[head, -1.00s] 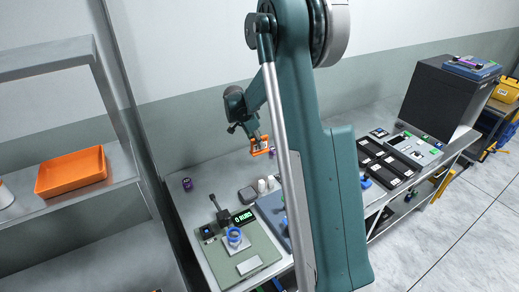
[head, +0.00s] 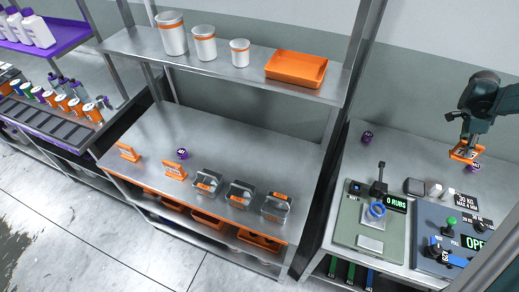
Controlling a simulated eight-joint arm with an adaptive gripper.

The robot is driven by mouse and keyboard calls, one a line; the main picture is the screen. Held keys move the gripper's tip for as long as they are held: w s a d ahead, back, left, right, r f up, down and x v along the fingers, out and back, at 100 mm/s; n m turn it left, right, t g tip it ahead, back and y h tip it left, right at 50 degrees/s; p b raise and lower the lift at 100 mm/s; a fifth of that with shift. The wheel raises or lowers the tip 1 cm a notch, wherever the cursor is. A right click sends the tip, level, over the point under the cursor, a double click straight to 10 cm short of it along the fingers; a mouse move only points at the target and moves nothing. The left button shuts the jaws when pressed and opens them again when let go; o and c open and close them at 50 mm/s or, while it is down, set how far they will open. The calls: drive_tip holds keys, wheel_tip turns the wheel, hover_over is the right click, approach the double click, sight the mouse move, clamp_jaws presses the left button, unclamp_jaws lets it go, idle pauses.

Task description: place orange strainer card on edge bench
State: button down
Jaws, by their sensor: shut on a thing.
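My gripper (head: 467,142) is at the right of the head view, pointing down over the grey work table. It is shut on the orange strainer card (head: 466,154), a small orange piece with a pale centre, held above the table; the fingers cover part of it. A steel bench (head: 235,140) with an orange front edge fills the middle of the view, well to the left of my gripper. I cannot tell from a label whether it is the edge bench.
The steel bench carries two upright orange pieces (head: 175,170), a purple-topped knob (head: 182,153) and several metal holders (head: 241,193) near its front. Its back is clear. A shelf (head: 205,67) with white canisters and an orange tray (head: 296,68) overhangs it. A post (head: 358,50) separates the benches.

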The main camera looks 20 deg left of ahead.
drive_tip(key=shift+a, duration=0.1)
